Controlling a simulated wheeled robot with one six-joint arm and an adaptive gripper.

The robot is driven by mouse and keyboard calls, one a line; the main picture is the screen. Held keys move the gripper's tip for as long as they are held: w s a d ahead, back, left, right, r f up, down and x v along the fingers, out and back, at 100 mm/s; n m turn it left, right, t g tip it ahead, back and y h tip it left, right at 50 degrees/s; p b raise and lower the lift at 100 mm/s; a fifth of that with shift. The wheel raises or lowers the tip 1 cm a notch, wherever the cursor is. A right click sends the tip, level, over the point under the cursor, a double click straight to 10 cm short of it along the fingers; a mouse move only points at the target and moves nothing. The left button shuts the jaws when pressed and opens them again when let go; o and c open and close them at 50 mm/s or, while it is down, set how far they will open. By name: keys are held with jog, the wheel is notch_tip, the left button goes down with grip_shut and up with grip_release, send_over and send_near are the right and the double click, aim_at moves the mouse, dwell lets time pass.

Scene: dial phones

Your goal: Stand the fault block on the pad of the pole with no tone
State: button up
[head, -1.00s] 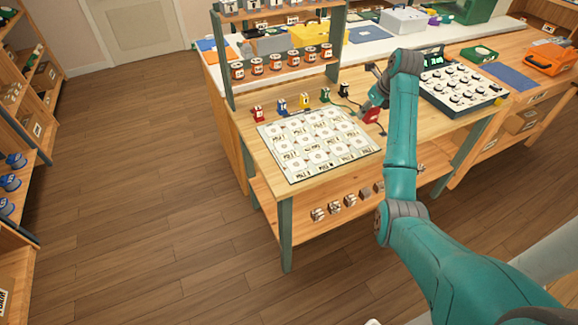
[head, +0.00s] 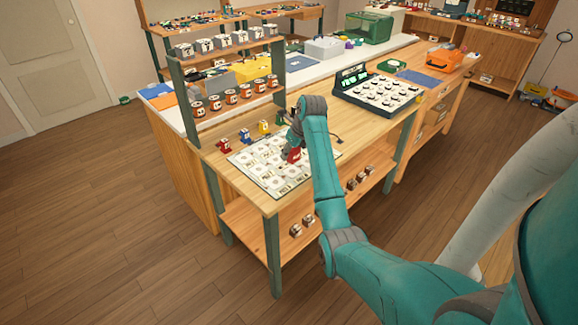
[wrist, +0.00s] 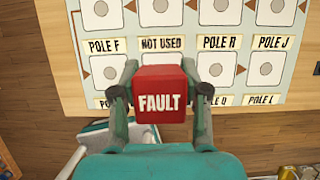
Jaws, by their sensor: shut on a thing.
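My gripper (wrist: 161,97) is shut on the red fault block (wrist: 160,96), whose face reads FAULT. In the head view the red block (head: 294,155) is over the white board, below my gripper. In the wrist view the board (wrist: 180,57) has pads with labels, including POLE F (wrist: 104,46), NOT USED, POLE R (wrist: 218,43) and POLE J (wrist: 273,43). The block covers part of the lower row, whose labels are partly hidden. I cannot tell whether the block touches the board. A black keyed console (head: 375,92) with a small lit green display stands behind to the right; its display is too small to read.
Small red (head: 224,145), blue and yellow pieces stand behind the board. A rack of orange-banded spools (head: 231,97) rises at the back left. Several small blocks lie on the shelf beneath the bench (head: 241,213). Floor is clear at left.

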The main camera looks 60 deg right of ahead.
aim_at(297, 151)
jog(key=shift+d+f, duration=0.1)
jog(key=shift+f, duration=2.6)
jog(key=shift+f, duration=0.15)
jog(key=o, duration=1.2)
jog(key=shift+c, duration=0.2)
jog(key=v, duration=1.2)
jog(key=shift+s, duration=0.15)
